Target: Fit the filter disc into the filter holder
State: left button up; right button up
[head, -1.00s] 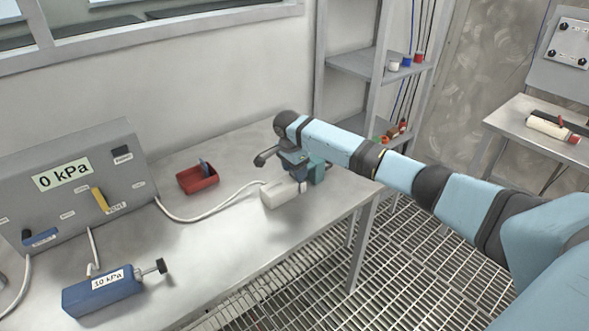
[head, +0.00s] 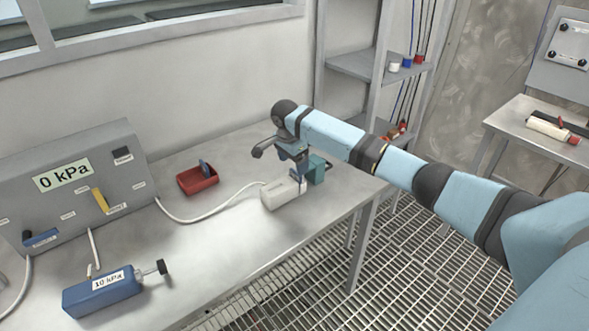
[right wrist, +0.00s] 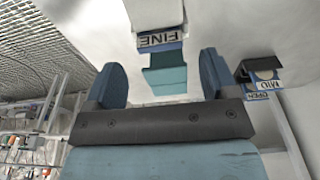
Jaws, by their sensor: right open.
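A white box with a hose (head: 281,194), which looks like the filter holder, sits on the bench near its right end. A small blue-edged piece (head: 299,181) stands at its right end. A teal block (head: 317,171) is just behind it. My right gripper (head: 297,168) is above them, pointing down. In the right wrist view my fingers (right wrist: 162,78) are apart, with a teal part (right wrist: 166,82) and a blue-edged FINE label (right wrist: 161,40) seen beyond the gap. I cannot tell which piece is the filter disc.
A red tray (head: 199,184) with a blue piece inside is left of the white box. A grey panel reading 0 kPa (head: 75,185) and a blue 10 kPa block (head: 103,291) are farther left.

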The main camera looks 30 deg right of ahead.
aim_at(290, 181)
notch_tip(290, 181, up, 8)
jog(key=a, duration=0.1)
jog(key=shift+a+r, duration=0.2)
jog(key=shift+s+f, duration=0.1)
dwell(0.3)
